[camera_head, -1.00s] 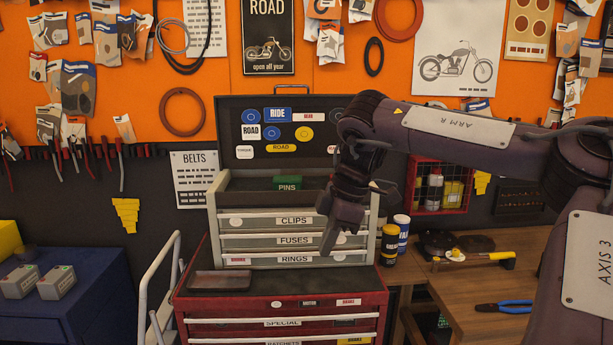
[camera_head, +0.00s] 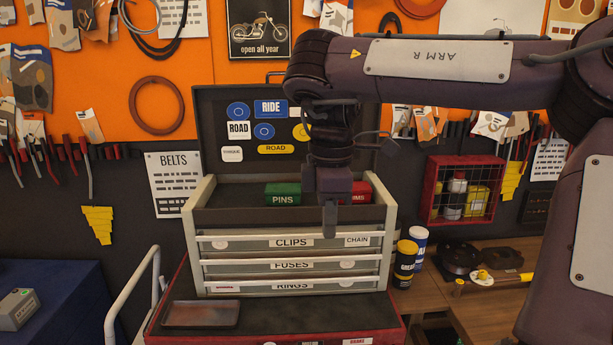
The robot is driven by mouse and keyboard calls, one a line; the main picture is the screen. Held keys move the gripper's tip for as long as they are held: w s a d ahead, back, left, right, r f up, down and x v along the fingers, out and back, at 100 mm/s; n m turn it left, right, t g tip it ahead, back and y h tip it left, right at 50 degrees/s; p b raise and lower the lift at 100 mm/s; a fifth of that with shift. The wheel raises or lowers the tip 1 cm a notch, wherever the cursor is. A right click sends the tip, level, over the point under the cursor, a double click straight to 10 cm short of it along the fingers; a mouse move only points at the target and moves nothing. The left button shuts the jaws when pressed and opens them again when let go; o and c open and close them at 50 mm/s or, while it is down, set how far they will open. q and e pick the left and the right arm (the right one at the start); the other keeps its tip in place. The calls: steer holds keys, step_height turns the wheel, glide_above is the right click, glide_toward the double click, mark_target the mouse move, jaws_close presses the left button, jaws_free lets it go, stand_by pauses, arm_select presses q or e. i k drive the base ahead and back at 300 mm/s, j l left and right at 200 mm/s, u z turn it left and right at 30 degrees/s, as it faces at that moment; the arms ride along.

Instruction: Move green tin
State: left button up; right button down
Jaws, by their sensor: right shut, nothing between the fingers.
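The green tin (camera_head: 283,194), labelled PINS, sits in the open top compartment of the grey tool chest (camera_head: 207,262), left of centre. My right gripper (camera_head: 330,228) points down in front of the top compartment, to the right of the green tin and apart from it. It is shut and empty. A red tin (camera_head: 361,193) stands in the same compartment, partly hidden behind my right gripper. My left gripper is not in view.
A brown tray (camera_head: 201,314) lies on the red cabinet below the chest. The chest's raised lid (camera_head: 215,112) stands behind the compartment. Cans (camera_head: 405,262) stand to the right. A red wire basket (camera_head: 465,190) hangs on the wall.

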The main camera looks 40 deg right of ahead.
mark_target(276, 194)
steer(key=i+l, duration=0.3)
steer(key=l, duration=0.15)
steer(key=i+l, duration=0.6)
steer(key=l, duration=0.25)
